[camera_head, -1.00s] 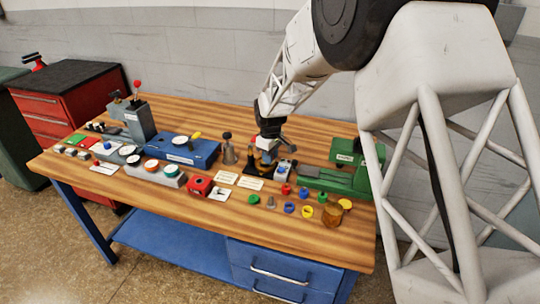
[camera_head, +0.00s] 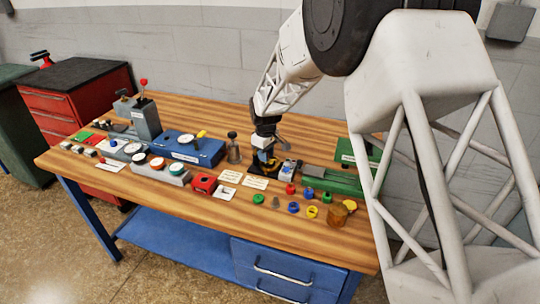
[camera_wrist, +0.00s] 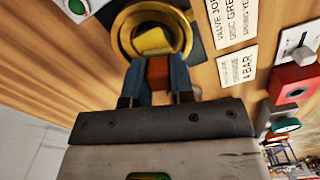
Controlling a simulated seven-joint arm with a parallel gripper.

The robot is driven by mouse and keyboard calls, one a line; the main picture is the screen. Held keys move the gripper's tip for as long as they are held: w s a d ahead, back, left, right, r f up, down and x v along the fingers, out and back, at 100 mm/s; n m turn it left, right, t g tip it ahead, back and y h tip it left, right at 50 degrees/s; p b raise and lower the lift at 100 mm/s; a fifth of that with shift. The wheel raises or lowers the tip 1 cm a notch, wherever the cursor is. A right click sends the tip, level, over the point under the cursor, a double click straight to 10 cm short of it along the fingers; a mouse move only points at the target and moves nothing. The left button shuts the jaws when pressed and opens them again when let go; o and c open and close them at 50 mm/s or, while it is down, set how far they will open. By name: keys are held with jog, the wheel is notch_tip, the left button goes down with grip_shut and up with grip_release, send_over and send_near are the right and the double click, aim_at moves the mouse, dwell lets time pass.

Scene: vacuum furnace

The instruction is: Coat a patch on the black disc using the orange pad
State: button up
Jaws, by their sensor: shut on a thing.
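My gripper (camera_wrist: 159,80) is shut on a small orange-brown block, apparently the orange pad (camera_wrist: 158,73), in the wrist view. Just beyond the fingertips is a round fixture with a gold ring (camera_wrist: 117,32) on a black plate. A yellow piece (camera_wrist: 153,41) shows inside the ring, with dark surface around it. I cannot tell whether that dark surface is the black disc, or whether the pad touches it. In the head view my gripper (camera_head: 263,163) is over the black fixture at the middle of the bench, hiding much of it.
White label cards (camera_head: 255,182) and a red box (camera_head: 204,184) lie left of the fixture. A green machine (camera_head: 335,181) is farther right. Several coloured caps and an amber jar (camera_head: 335,214) line the front.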

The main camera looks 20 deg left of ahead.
aim_at(275, 166)
jog(key=shift+a+f, duration=0.15)
dwell(0.6)
jog(key=shift+d, duration=2)
jog(key=shift+r, duration=0.2)
jog(key=shift+r, duration=2.95)
jog(key=shift+r, duration=0.1)
jog(key=shift+r, duration=1.45)
